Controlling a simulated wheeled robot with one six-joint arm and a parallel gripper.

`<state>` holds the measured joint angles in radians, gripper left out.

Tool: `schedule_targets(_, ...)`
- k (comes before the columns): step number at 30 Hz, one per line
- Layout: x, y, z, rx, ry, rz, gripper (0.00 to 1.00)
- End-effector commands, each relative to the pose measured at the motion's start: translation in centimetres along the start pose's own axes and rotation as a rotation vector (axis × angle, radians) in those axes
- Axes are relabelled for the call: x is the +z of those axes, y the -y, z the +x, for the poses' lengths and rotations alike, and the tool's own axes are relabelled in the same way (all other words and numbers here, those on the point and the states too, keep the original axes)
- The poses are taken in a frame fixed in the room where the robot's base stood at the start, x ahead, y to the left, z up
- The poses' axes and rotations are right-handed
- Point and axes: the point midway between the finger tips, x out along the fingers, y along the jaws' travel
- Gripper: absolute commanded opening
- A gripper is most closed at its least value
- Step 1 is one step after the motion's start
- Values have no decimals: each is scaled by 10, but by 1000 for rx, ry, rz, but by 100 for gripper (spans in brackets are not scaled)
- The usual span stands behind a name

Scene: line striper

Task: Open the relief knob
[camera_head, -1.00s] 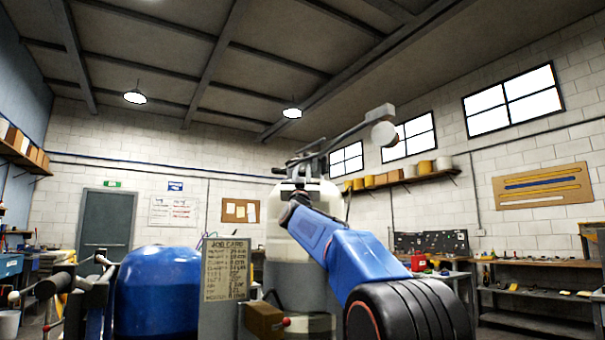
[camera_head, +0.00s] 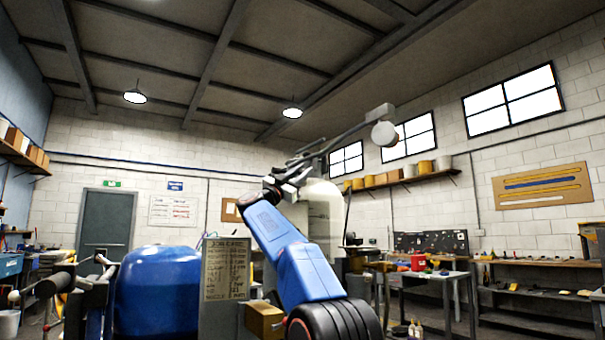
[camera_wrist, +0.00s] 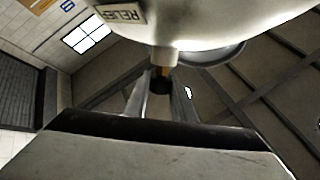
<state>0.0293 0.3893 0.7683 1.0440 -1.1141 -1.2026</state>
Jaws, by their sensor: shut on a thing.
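The relief knob (camera_wrist: 160,82) is a small dark knob with a brass-coloured part on a pale stem under the white tank's curved wall. The white tank (camera_wrist: 215,22) fills the top of the wrist view, beside a "RELI…" label (camera_wrist: 122,14) that is partly cut off. My gripper (camera_wrist: 161,98) has one finger on each side of the knob and is shut on it. In the head view the white tank (camera_head: 325,215) stands behind my blue arm, and my gripper (camera_head: 290,180) is at its upper left side. The knob cannot be made out there.
A blue tank (camera_head: 158,290) and a job card (camera_head: 226,268) stand at the lower left. A handlebar with a round pale end (camera_head: 384,134) rises above the white tank to the right. Workbenches (camera_head: 530,290) line the right wall.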

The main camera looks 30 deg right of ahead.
Motion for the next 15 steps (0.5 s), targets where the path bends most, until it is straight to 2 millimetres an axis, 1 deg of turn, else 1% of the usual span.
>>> schedule_targets(15,0,0,0,134,-5,9,1)
